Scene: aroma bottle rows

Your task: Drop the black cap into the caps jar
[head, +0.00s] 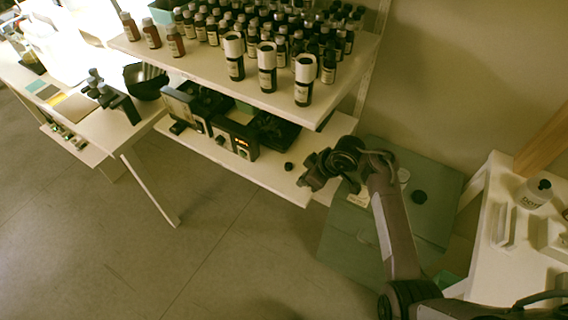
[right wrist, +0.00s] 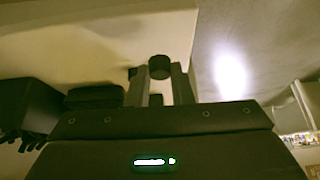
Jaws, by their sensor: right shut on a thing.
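My right gripper (head: 307,173) is beside the front edge of the lower shelf in the head view. In the right wrist view its two fingers (right wrist: 160,84) are shut on a black cap (right wrist: 160,67), held at the fingertips with the pale shelf behind it. In the head view a small black round thing (head: 289,166) shows at the shelf, just left of the fingertips; I cannot tell if it is the held cap. I cannot make out the caps jar with certainty. My left gripper is not in view.
The upper shelf (head: 190,72) bears many dark bottles, three with white collars near its front edge. The lower shelf (head: 270,178) holds dark devices (head: 234,137). A grey-green cabinet (head: 350,248) stands behind my right arm. A white table (head: 495,262) is at right.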

